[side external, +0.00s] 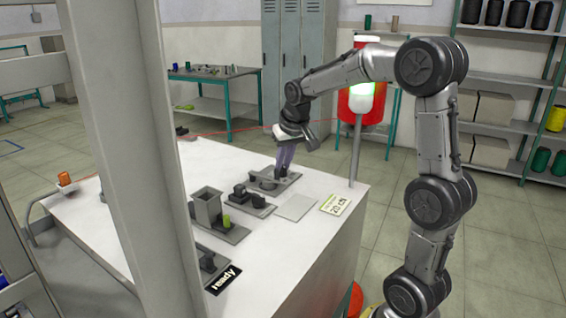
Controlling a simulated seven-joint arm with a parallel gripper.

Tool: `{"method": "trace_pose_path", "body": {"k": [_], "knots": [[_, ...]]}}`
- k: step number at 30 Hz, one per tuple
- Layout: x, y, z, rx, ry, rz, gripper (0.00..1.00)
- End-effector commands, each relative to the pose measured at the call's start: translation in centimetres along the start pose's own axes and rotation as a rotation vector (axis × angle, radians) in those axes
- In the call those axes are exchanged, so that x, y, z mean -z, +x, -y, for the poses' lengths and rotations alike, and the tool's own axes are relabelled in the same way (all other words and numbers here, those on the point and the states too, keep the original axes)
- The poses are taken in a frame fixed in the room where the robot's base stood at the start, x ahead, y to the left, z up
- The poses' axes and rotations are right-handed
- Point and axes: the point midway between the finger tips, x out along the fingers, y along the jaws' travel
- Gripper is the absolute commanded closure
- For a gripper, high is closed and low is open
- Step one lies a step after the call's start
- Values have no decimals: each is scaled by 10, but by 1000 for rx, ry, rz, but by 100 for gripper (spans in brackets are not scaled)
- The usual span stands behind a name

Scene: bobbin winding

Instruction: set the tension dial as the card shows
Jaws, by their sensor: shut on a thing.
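The card (336,204) lies near the right edge of the white table, with a line of print that looks like "20 cN". A grey base plate (288,184) with small dark parts on it lies behind the card to the left. My gripper (280,169) points down at this plate, its purple-grey fingers close together. It is shut on a small part there that appears to be the tension dial. The fingers hide most of that part, and its pointer and markings cannot be read from here.
A dark fixture (250,199), a grey square post (207,206) with a green piece (226,221) and a black "ready" sign (223,281) stand nearer. A blank pale plate (296,207) lies beside the card. A red thread crosses behind.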

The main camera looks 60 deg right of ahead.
Motion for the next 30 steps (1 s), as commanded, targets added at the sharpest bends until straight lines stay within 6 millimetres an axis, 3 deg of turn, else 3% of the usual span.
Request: {"method": "trace_pose_path", "body": {"k": [18,30], "knots": [[2,0,-4,222,-528,-2,100],[3,0,-5,322,-775,-2,100]]}}
